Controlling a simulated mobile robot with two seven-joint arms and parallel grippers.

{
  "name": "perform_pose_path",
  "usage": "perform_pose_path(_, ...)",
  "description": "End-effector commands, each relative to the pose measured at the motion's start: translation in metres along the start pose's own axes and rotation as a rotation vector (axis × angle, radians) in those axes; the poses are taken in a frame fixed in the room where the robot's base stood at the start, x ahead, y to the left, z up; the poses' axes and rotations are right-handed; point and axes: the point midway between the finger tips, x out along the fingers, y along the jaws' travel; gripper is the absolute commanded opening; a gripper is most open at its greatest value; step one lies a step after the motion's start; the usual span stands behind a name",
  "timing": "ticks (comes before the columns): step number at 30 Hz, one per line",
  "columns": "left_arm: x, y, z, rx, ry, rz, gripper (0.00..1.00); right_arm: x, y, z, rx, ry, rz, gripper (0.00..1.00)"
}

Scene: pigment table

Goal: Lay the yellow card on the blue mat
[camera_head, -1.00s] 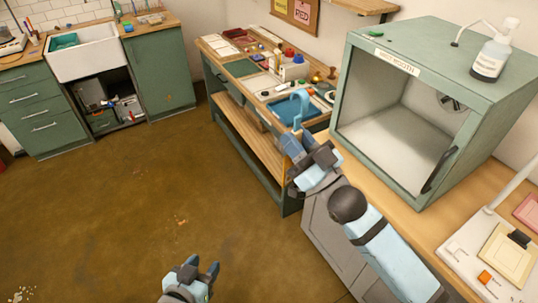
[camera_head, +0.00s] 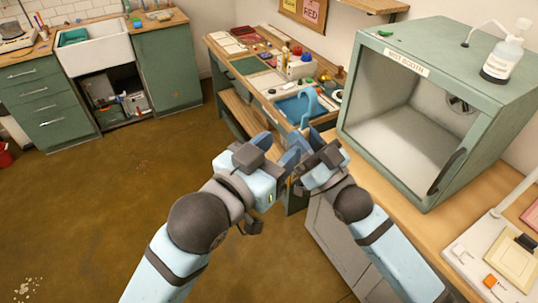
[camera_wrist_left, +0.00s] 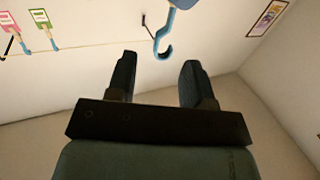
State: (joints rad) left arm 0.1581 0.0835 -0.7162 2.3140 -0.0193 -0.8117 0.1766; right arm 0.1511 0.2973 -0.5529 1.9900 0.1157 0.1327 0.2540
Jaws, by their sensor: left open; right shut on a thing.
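A flat blue patch (camera_head: 288,107), perhaps the blue mat, lies on the far workbench, partly behind a blue hook. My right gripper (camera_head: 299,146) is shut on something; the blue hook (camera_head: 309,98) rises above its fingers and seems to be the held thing. The hook also shows in the left wrist view (camera_wrist_left: 163,42). My left gripper (camera_head: 276,149) is open and close beside the right one. Its two spread fingers (camera_wrist_left: 158,78) show nothing between them. I cannot surely pick out the yellow card; a pale yellow square (camera_head: 513,262) sits on a device at lower right.
The workbench (camera_head: 223,56) holds several small bottles, trays and colored items. A green open-fronted cabinet (camera_head: 392,199) stands right of my grippers on a wooden counter (camera_head: 413,226). A white sink (camera_head: 97,50) is at the far left.

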Motion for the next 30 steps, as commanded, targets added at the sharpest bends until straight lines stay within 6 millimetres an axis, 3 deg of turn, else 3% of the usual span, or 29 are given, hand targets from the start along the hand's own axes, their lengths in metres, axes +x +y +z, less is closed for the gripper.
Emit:
perform_pose_path(9,0.062,0.000,-0.001,0.000,0.001,0.000,0.47,0.000,0.000,0.000,0.000,0.000,0.000,0.02)
perform_pose_path(15,0.089,0.000,0.000,0.000,0.000,0.000,0.47,0.000,0.000,0.000,0.000,0.000,0.000,0.02)
perform_pose_path(21,0.101,0.000,0.000,-0.001,0.000,0.000,0.47,0.000,0.000,0.000,0.000,0.000,0.000,0.02)
perform_pose_path(29,0.102,0.000,0.000,-0.001,0.000,0.000,0.47,0.000,0.000,0.000,0.000,0.000,0.000,0.02)
perform_pose_path(30,0.102,0.000,0.000,-0.001,0.000,0.000,0.40,0.000,0.000,0.000,0.000,0.000,0.000,0.02)
